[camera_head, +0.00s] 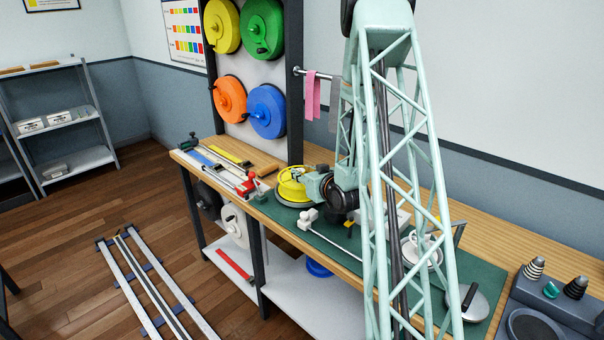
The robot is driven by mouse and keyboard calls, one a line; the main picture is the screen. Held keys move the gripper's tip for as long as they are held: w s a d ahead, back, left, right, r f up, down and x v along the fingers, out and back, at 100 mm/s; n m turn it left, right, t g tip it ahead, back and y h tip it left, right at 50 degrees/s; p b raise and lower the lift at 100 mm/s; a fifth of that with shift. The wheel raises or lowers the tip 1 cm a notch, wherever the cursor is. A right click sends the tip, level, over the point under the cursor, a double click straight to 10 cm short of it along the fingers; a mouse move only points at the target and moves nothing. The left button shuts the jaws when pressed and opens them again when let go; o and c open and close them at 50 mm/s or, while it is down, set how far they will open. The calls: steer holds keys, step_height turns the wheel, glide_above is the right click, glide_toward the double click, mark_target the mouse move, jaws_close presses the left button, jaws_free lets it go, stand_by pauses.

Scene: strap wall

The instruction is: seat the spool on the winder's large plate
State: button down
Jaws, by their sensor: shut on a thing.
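A yellow spool (292,181) is at the left part of the bench, tilted slightly in the picture, with my gripper (308,181) at its right side. My gripper is shut on the spool's right edge; the fingertips are partly hidden by the wrist and the spool. A dark round plate (287,202) shows just beneath the spool and looks like the winder's large plate. I cannot tell whether the spool touches it or hangs a little above it.
My lattice arm hides the bench's middle. Tools and red clamps (247,186) lie left of the spool. A white fitting (308,217) stands in front on the green mat (340,248). A grey round pan (464,302) and a dark stand (556,318) are at right.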

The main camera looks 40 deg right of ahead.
steer(key=shift+f, duration=0.15)
steer(key=c, duration=2.1)
jaws_free()
steer(key=shift+s, duration=0.2)
steer(key=shift+v, duration=5.85)
